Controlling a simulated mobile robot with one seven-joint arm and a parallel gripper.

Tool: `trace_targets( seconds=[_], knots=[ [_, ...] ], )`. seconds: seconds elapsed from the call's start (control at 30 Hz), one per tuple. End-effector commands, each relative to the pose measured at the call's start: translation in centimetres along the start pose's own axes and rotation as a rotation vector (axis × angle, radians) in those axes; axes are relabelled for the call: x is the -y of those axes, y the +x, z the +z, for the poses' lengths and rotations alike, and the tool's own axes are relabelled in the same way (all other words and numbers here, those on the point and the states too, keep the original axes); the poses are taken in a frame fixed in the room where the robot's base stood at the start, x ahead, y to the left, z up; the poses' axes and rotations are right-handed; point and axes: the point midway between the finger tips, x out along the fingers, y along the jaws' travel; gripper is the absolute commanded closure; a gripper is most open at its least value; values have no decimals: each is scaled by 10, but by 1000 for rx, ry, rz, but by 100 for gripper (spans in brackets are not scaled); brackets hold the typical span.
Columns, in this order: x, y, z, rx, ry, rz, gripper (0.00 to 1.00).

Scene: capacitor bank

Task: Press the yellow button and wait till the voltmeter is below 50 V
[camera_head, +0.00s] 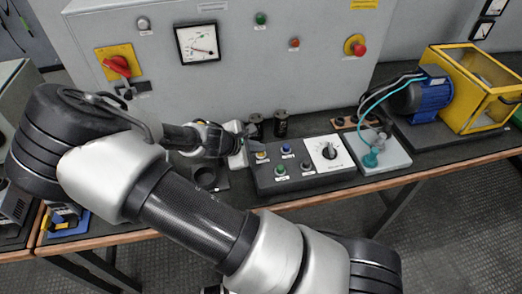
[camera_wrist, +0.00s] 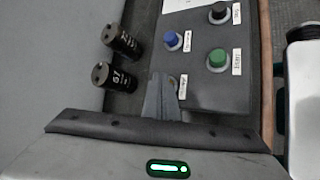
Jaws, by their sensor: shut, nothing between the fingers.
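The yellow button (camera_head: 262,155) is at the back left of the dark control box (camera_head: 312,181) on the bench. My gripper (camera_head: 250,141) is shut and empty, with its tips close to the yellow button. In the wrist view, the shut fingers (camera_wrist: 162,95) cover most of the button, and only a small part (camera_wrist: 173,81) shows beside them. I cannot tell whether the tips touch or press it. The voltmeter (camera_head: 197,43) is a square white dial on the grey cabinet; its needle shows, but the value is too small to read.
Blue (camera_wrist: 171,39), green (camera_wrist: 217,58) and black (camera_wrist: 219,13) buttons sit near the fingers. Two black capacitors (camera_wrist: 115,78) stand close behind the box. A white panel with a rotary knob (camera_head: 328,152) is at right. A blue motor (camera_head: 423,93) stands farther right.

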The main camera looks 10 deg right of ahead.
Motion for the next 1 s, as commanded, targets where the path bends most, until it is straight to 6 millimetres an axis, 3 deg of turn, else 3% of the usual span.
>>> trace_targets(
  seconds=[0.53,1.0],
  knots=[
    [2,2,-2,-1,0,-1,100],
    [-11,-16,12,0,0,-1,100]
  ],
)
